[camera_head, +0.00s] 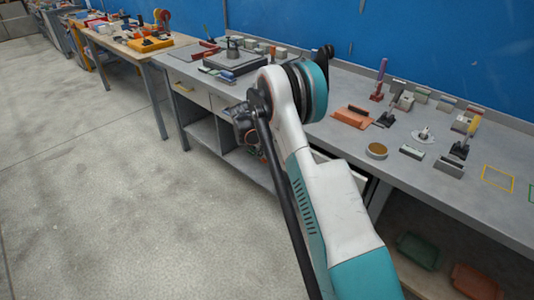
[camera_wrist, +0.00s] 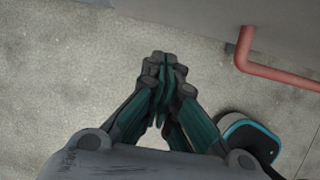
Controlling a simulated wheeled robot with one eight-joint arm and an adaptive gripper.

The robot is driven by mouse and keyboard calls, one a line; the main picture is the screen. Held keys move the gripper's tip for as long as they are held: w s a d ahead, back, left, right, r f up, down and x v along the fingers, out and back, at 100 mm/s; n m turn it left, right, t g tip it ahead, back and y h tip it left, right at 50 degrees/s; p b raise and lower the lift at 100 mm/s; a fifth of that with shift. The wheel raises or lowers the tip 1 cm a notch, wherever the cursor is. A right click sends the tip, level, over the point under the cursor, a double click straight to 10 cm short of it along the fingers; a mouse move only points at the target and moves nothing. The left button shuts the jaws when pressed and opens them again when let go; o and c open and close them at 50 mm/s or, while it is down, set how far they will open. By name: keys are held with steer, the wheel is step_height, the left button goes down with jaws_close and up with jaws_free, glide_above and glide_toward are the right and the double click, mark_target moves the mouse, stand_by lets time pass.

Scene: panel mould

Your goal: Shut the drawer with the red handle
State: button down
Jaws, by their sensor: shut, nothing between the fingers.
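The red handle (camera_wrist: 268,66) shows at the upper right of the wrist view, a bent bar standing out from a grey front (camera_wrist: 200,12). The rest of that drawer is out of the picture, and how far it stands open cannot be told there. My gripper (camera_wrist: 162,62) has its dark and teal fingers together with nothing between them. It is over the floor, to the left of the red handle and apart from it. In the head view my arm covers part of the bench front, and the red handle cannot be made out.
A long grey workbench (camera_head: 425,178) runs along the blue wall, with tools and small blocks on top. Green (camera_head: 418,250) and red-brown bins (camera_head: 474,281) lie on the lower shelf. The concrete floor (camera_head: 85,190) is clear.

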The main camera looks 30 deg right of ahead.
steer(key=w+p+v, duration=0.1)
steer(key=p+v, duration=0.1)
steer(key=v, duration=0.4)
steer(key=s+d+r+y+p, duration=0.1)
steer(key=s+d, duration=0.4)
steer(key=s, duration=0.9)
steer(key=s+d+y, duration=0.1)
steer(key=s+d, duration=0.4)
steer(key=s, duration=0.9)
steer(key=w+d+f+b, duration=0.2)
steer(key=d+f+b, duration=0.3)
steer(key=f, duration=0.4)
steer(key=shift+w+d, duration=0.2)
steer(key=shift+d, duration=0.55)
